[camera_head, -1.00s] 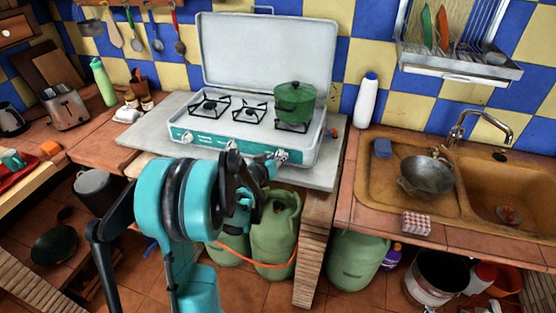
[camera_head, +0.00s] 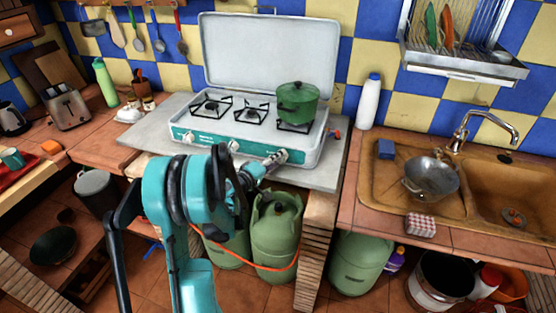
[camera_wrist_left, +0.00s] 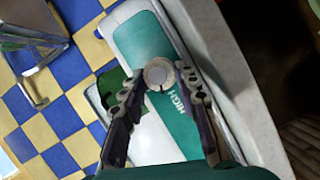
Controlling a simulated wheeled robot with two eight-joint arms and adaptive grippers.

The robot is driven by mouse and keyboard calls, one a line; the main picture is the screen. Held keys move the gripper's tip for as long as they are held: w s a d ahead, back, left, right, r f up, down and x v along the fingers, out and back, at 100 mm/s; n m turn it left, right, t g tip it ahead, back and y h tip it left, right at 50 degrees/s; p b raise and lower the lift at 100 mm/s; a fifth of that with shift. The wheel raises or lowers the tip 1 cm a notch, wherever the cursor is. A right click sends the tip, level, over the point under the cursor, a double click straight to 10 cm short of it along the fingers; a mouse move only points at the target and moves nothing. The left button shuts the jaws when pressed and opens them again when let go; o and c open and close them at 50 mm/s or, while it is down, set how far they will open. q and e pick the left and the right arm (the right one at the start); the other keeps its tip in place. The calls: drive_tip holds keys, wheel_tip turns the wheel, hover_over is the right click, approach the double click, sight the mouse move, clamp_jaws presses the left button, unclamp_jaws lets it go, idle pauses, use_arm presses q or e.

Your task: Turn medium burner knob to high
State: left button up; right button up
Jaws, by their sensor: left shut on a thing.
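The white stove (camera_head: 310,150) has a teal front panel with knobs in a row: a left knob (camera_head: 188,137), a middle knob (camera_head: 233,146) and a right knob (camera_head: 282,156). My left gripper (camera_head: 270,163) reaches the right knob from the front. In the left wrist view, the fingers of my left gripper (camera_wrist_left: 160,72) are closed around the sides of a round pale knob (camera_wrist_left: 157,74). The word HIGH is printed on the panel beside it. I cannot tell which burner size this knob serves. My right gripper is out of view.
A green pot (camera_head: 297,101) stands on the right burner. The stove lid (camera_head: 268,50) is raised. Green gas bottles (camera_head: 277,235) stand below the counter. A sink (camera_head: 390,195) with a metal pan (camera_head: 431,178) is to the right.

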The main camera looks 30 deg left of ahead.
use_arm(q)
drive_tip(key=shift+f+n+t, duration=0.15)
drive_tip(key=shift+n+t, duration=0.45)
drive_tip(key=shift+n, duration=0.9)
drive_tip(key=o, duration=1.2)
drive_tip(key=shift+c, duration=0.2)
